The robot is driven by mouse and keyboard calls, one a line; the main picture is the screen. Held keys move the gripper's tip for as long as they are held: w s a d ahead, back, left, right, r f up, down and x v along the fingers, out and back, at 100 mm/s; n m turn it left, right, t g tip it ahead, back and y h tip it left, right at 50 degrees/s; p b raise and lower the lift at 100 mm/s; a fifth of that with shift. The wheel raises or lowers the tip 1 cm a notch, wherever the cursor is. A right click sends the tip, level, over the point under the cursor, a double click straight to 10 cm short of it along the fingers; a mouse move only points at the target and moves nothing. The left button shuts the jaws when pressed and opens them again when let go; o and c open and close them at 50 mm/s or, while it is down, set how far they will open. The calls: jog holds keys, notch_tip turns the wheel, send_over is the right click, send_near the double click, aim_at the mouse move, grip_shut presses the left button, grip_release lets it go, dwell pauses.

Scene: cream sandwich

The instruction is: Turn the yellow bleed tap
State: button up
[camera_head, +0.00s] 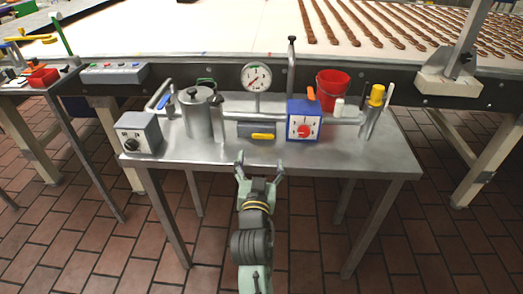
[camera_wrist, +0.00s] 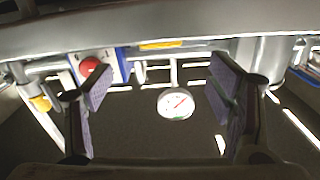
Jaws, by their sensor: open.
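A yellow handle (camera_head: 263,136) lies level on the front of a grey block (camera_head: 247,129) at the middle of the steel table. It also shows in the wrist view as a yellow strip (camera_wrist: 160,44) under the table edge. A second yellow part, a cap (camera_head: 376,95), tops an upright piece at the table's right. I cannot tell for sure which is the bleed tap. My gripper (camera_head: 260,170) is open and empty at the table's front edge, in line with the yellow handle and apart from it. In the wrist view my gripper (camera_wrist: 160,92) shows its two fingers spread wide.
A metal pot (camera_head: 197,115) and grey dial box (camera_head: 139,132) stand left. A pressure gauge (camera_head: 257,77) rises behind the handle. A blue-and-white box (camera_head: 303,121) with a red knob stands close right, a red bucket (camera_head: 332,88) behind. The table's front strip (camera_head: 330,160) is bare.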

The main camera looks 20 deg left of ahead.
jog(key=shift+v, duration=1.15)
